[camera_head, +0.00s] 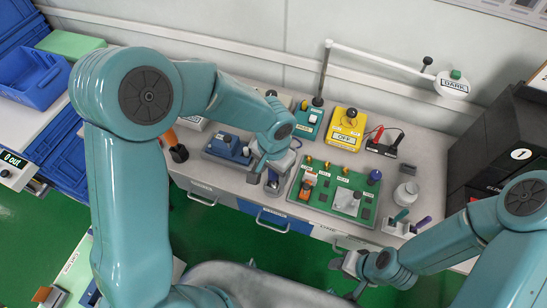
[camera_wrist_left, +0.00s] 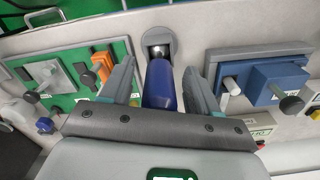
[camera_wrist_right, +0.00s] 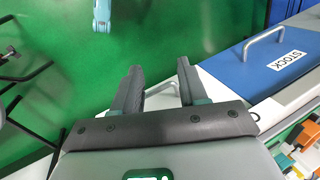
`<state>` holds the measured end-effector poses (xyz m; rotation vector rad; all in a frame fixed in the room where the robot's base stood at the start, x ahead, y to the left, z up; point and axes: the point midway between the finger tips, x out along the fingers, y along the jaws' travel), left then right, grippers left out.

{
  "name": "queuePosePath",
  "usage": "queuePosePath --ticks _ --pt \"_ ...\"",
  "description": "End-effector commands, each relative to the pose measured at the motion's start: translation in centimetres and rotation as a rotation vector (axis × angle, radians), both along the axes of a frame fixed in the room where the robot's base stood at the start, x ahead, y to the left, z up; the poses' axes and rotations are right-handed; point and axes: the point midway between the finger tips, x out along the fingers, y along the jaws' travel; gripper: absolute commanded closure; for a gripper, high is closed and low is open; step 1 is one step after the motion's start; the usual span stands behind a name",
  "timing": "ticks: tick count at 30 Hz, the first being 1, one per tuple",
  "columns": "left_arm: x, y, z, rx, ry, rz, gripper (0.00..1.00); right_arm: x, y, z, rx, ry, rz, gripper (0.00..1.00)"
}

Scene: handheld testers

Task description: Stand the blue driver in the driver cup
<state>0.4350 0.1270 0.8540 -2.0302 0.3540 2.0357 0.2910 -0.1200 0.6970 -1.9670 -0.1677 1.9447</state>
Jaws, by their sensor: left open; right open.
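The blue driver (camera_wrist_left: 161,88) shows in the left wrist view as a dark blue handle pointing toward the camera. Its far end meets the round grey driver cup (camera_wrist_left: 147,36), and it appears to stand in it; how deep it sits is hidden. My left gripper (camera_wrist_left: 160,72) is open, with one finger on each side of the handle and gaps between. In the head view my left gripper (camera_head: 271,167) is over the cup (camera_head: 272,187) at the bench's front edge. My right gripper (camera_wrist_right: 160,68) is open and empty, in front of the bench in the head view (camera_head: 346,275).
Right of the cup lies a green test board (camera_head: 325,207); left is a blue fixture (camera_head: 228,149). A yellow tester (camera_head: 345,128) stands behind. A white holder (camera_head: 396,229) with teal and purple tools is at the right. A blue STOCK drawer (camera_wrist_right: 270,52) is near my right gripper.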

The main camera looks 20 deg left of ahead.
Motion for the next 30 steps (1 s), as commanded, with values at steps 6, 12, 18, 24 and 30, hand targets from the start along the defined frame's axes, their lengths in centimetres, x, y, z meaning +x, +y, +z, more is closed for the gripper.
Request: queuePosePath --ticks 6,12,18,24,30 --pt "0.2 -0.1 4.8 -0.003 -0.009 0.001 0.39 0.0 0.0 0.1 0.000 0.000 0.000 0.57" --pt "0.1 -0.1 10.2 -0.004 -0.008 0.000 0.39 0.0 0.0 0.2 0.000 0.000 0.000 0.57" --pt "0.1 -0.1 14.1 -0.003 -0.004 -0.001 0.39 0.0 0.0 0.3 0.000 0.000 0.000 0.57" --pt "0.0 0.0 15.6 -0.002 -0.002 0.000 0.39 0.0 0.0 0.3 0.000 0.000 0.000 0.57" --pt "0.0 0.0 15.7 -0.002 -0.002 0.000 0.39 0.0 0.0 0.3 0.000 0.000 0.000 0.57"
